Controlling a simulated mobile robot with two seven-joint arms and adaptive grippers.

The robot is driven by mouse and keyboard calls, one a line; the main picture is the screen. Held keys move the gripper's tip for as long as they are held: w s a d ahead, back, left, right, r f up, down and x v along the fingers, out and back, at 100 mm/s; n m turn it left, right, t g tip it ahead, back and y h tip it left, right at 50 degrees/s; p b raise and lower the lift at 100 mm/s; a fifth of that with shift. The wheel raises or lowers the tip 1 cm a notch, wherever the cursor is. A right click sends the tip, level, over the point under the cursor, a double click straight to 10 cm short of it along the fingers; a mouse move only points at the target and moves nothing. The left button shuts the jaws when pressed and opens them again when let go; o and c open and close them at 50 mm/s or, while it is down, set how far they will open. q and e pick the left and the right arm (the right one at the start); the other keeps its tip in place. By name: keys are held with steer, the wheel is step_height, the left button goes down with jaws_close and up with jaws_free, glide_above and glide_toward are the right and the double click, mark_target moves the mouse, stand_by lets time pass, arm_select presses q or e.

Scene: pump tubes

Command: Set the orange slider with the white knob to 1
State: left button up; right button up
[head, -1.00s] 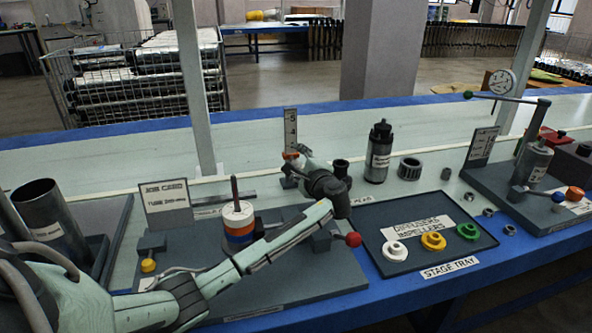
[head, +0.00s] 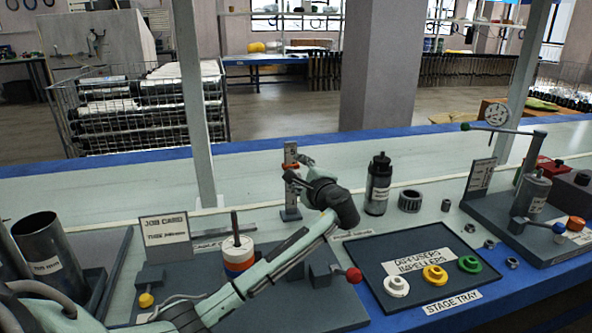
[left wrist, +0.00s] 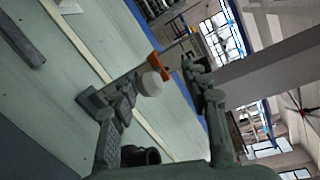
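The upright slider post (head: 291,205) stands on the bench at the back centre, with its orange slider (head: 291,165) on the upper part, partly covered by my gripper. In the left wrist view the orange slider (left wrist: 155,62) crosses the post, and its round white knob (left wrist: 151,84) faces me. My left gripper (head: 299,172) is at the slider. In the left wrist view its fingers (left wrist: 164,76) are spread apart, with the knob between them, closer to the left finger. Contact cannot be told. The scale numbers are not readable now. My right gripper is not in view.
My left arm passes over a base plate with a stack of coloured rings on a rod (head: 237,255) and a red-knobbed lever (head: 353,275). A dark stage tray (head: 420,240) with several coloured rings lies right. A dark cylinder (head: 378,185) stands right of the post.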

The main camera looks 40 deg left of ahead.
arm_select(q)
steer(key=p+v, duration=0.4)
steer(key=v, duration=0.8)
steer(key=shift+s+d, duration=0.25)
steer(key=shift+d, duration=0.05)
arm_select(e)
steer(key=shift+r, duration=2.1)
arm_select(q)
steer(key=shift+r, duration=0.1)
steer(key=w+a+f+m+t+b, duration=0.1)
steer(key=w+a, duration=0.1)
steer(key=a, duration=0.1)
steer(key=w+a+f+m+t+h+b, duration=0.1)
steer(key=w+a+t, duration=0.1)
steer(key=w+a, duration=0.1)
steer(key=w+a+f+m+t+h, duration=0.1)
steer(key=w+a, duration=0.2)
steer(key=a, duration=0.2)
steer(key=shift+a+f+t+b, duration=0.1)
steer(key=shift+t+b, duration=0.2)
steer(key=shift+b, duration=0.1)
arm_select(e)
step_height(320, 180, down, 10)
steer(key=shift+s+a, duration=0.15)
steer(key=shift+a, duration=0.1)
arm_select(q)
steer(key=shift+c, duration=0.5)
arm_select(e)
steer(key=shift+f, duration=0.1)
